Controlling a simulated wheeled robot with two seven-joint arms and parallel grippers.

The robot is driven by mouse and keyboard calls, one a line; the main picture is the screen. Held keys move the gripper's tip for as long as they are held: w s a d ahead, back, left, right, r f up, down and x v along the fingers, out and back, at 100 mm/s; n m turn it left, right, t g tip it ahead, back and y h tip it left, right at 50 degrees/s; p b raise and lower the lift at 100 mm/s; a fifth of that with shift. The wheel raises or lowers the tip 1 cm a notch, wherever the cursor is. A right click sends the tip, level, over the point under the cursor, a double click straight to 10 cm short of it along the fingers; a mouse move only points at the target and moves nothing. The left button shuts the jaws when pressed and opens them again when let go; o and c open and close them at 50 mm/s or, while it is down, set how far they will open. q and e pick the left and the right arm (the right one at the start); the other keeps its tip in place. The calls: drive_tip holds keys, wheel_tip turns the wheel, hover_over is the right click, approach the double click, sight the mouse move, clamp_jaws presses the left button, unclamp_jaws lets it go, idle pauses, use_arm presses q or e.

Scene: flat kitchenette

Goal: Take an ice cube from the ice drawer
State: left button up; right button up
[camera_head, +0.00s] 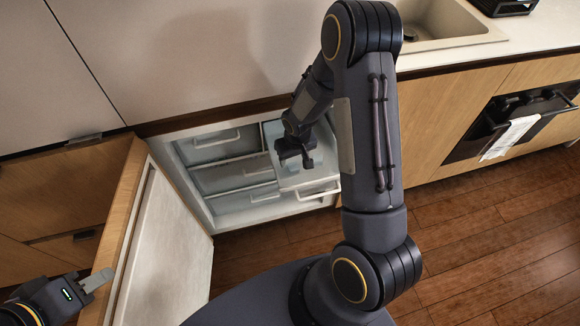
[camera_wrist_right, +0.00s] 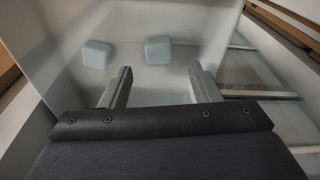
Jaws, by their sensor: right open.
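The ice drawer (camera_head: 318,180) is pulled out of the open freezer at its right side; its pale interior fills the upper part of the right wrist view (camera_wrist_right: 127,30). Two pale bluish ice cubes lie in it, one on the left (camera_wrist_right: 96,54) and one nearer the middle (camera_wrist_right: 158,50). My right gripper (camera_head: 296,160) is over the drawer, with its two fingers (camera_wrist_right: 162,82) apart and nothing between them. The cubes lie beyond the fingertips. In the head view the cubes are hidden or too small to tell. My left gripper (camera_head: 97,281) is by the freezer door's edge, partly seen.
The freezer door (camera_head: 165,250) stands open at the left. Other freezer drawers (camera_head: 232,175) are closed beside the ice drawer. The counter with a sink (camera_head: 440,22) is above right, an oven (camera_head: 515,120) with a towel (camera_head: 510,137) far right. The wooden floor (camera_head: 480,245) is clear.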

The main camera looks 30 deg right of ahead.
sight(293, 166)
wheel_tip(293, 166, down, 5)
drive_tip(key=shift+w+d+r, duration=0.1)
drive_tip(key=shift+w+r, duration=0.05)
drive_tip(key=shift+r, duration=0.05)
drive_tip(key=c, duration=1)
drive_tip(key=shift+c, duration=0.3)
drive_tip(key=shift+r, duration=0.15)
